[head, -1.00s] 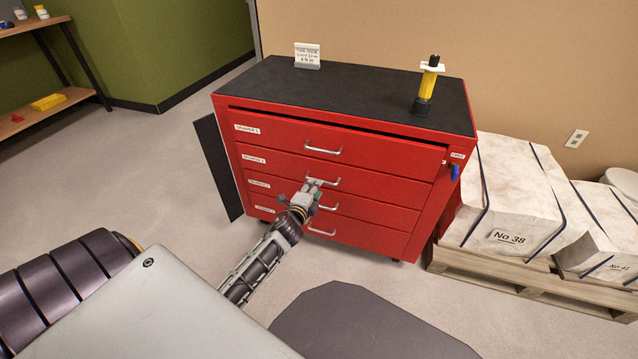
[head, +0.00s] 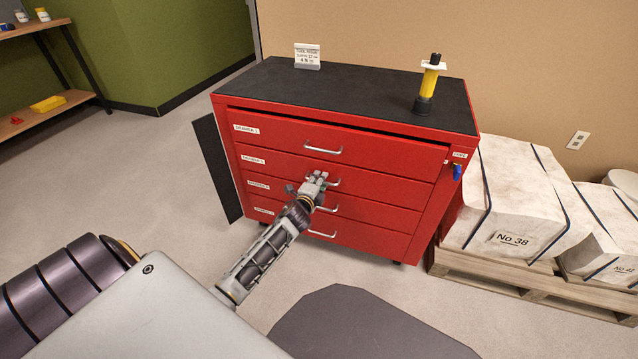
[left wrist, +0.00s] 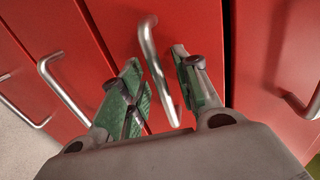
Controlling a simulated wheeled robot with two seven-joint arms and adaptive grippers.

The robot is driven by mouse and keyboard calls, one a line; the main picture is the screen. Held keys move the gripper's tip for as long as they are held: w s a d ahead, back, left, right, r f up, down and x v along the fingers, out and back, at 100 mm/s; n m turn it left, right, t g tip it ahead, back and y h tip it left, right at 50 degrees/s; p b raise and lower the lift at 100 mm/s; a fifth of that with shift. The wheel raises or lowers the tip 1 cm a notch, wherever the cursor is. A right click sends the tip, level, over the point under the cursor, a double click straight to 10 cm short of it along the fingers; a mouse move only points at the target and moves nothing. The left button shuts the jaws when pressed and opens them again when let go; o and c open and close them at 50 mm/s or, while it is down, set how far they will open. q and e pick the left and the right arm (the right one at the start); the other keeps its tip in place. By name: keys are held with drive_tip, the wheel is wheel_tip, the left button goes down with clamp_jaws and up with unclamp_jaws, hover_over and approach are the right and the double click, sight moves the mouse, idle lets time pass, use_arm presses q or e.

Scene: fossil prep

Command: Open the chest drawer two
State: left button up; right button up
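The red chest (head: 400,224) has several stacked drawers with labels on the left and silver bar handles. Drawer two (head: 390,184) is the second from the top and sits flush with its neighbours. My left gripper (head: 318,180) is at its handle (head: 334,183), partly covering it. In the left wrist view the gripper (left wrist: 160,88) is open, with its green-padded fingers on either side of the drawer two handle (left wrist: 150,50). The handle runs between the fingers, closer to the right one; contact is unclear. My right gripper is not in view.
White wrapped blocks (head: 510,200) on a pallet (head: 490,280) stand close on the right.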

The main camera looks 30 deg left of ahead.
use_arm(q)
clamp_jaws()
drive_tip(key=shift+s, duration=0.1)
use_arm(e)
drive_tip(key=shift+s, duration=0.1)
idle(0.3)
